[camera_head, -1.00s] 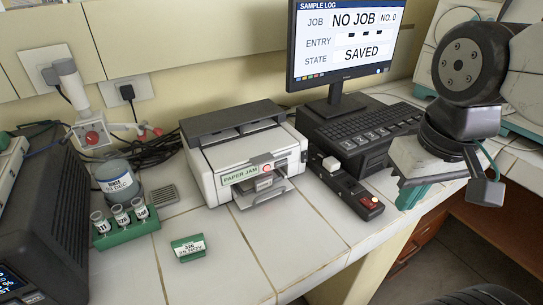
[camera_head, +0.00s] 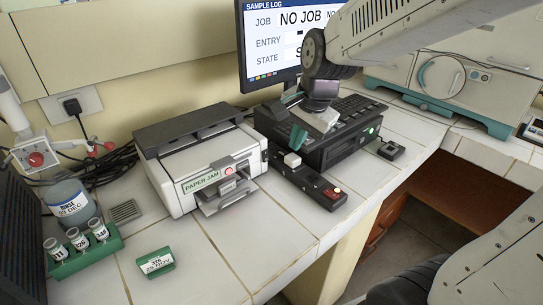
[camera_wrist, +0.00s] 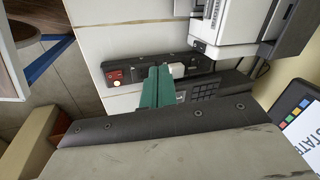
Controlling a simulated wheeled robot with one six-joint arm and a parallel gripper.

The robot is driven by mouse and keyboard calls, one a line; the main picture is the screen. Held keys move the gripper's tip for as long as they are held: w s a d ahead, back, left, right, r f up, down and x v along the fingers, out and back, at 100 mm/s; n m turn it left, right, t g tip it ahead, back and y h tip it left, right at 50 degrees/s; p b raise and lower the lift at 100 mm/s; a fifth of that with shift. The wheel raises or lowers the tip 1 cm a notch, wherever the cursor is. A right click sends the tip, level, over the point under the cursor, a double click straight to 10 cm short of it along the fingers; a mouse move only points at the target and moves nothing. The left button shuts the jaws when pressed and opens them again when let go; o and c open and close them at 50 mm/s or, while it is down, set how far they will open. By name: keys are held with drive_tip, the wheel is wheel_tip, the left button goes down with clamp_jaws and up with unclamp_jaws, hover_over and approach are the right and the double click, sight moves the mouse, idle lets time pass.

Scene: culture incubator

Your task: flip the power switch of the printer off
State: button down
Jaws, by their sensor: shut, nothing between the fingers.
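The white and grey printer (camera_head: 200,165) stands on the tiled bench, with a green "PAPER JAM" label and a round red light on its front. It also shows at the top of the wrist view (camera_wrist: 230,22). A small dark patch (camera_wrist: 199,46) is on its body there; I cannot tell whether it is the power switch. My gripper (camera_head: 297,140) is shut and empty, its green fingers above the black strip right of the printer. In the wrist view my fingers (camera_wrist: 157,72) hide part of that strip. I cannot see them touching anything.
The black strip (camera_head: 318,185) carries a white block (camera_head: 292,160) and a red button (camera_head: 337,190). A keyboard unit (camera_head: 345,140) and monitor (camera_head: 270,45) are behind.

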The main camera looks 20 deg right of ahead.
sight(266, 156)
drive_tip(key=w+m, duration=0.1)
drive_tip(key=w+f, duration=0.1)
drive_tip(key=w+m, duration=0.1)
drive_tip(key=shift+w+d+f+m, duration=0.1)
drive_tip(key=shift+w+f+m, duration=0.2)
drive_tip(key=shift+w+f, duration=0.1)
drive_tip(key=x, duration=1)
drive_tip(key=shift+w, duration=0.1)
drive_tip(key=w, duration=0.2)
drive_tip(key=shift+w+a+f, duration=0.1)
drive_tip(key=shift+w+a, duration=0.15)
drive_tip(key=shift+a, duration=0.15)
drive_tip(key=shift+w+a+f, duration=0.1)
drive_tip(key=shift+w+a, duration=0.1)
drive_tip(key=shift+w, duration=0.45)
drive_tip(key=shift+w, duration=0.1)
